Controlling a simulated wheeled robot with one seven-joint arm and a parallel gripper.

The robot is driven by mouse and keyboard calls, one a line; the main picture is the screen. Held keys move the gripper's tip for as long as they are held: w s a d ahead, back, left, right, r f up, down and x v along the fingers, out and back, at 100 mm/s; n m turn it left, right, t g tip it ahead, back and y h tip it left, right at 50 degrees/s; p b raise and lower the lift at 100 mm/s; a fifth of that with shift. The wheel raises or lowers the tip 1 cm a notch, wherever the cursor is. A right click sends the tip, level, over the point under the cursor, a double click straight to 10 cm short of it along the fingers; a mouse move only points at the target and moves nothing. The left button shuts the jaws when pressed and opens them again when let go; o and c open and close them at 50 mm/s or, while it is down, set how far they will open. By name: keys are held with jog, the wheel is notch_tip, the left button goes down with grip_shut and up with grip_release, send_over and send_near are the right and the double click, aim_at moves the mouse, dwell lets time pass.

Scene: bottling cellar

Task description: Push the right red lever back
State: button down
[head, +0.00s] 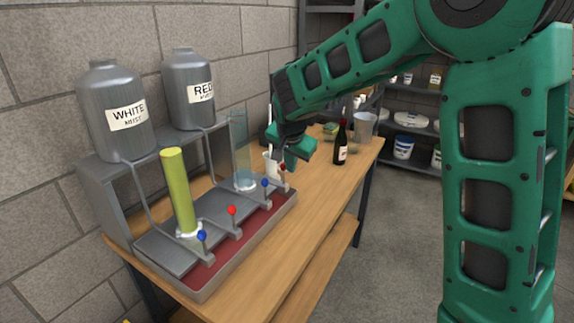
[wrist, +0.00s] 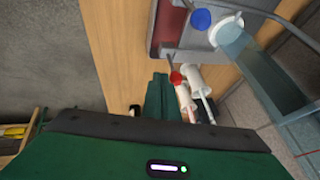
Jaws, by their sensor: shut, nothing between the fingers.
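The right red lever has a dark red knob (head: 283,167) at the far right end of the metal filling station. My gripper (head: 296,152) is shut and empty, pointing down close beside this knob. In the wrist view the red knob (wrist: 176,77) shows just right of the shut fingertips (wrist: 160,78). I cannot tell whether they touch it. The left red lever (head: 232,210) stands nearer, between a near blue lever (head: 201,236) and a far blue lever (head: 265,183). The far blue knob also shows in the wrist view (wrist: 201,19).
A yellow-green filled cylinder (head: 178,190) and a clear one (head: 240,150) stand on the station. Two grey tanks, WHITE (head: 118,100) and RED (head: 188,90), stand behind. A dark bottle (head: 341,145) stands right; the table's front strip is clear.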

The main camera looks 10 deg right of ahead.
jog(key=s+d+f+v, duration=0.1)
jog(key=s+d+v, duration=0.1)
jog(key=v, duration=1)
jog(key=s+d+f+g, duration=0.2)
jog(key=s+d, duration=0.6)
jog(key=d, duration=0.3)
jog(key=s+d+f+n+g, duration=0.1)
jog(key=s+d+f, duration=0.1)
jog(key=s, duration=0.7)
jog(key=s+d+f+g+y, duration=0.1)
jog(key=s+d+f, duration=0.2)
jog(key=s, duration=0.6)
jog(key=s+d+f+n+g, duration=0.1)
jog(key=s+d+f, duration=0.2)
jog(key=s, duration=0.6)
jog(key=shift+s+d+f+n+g+y, duration=0.2)
jog(key=shift+s+d+n+g+y, duration=0.15)
jog(key=shift+d, duration=0.5)
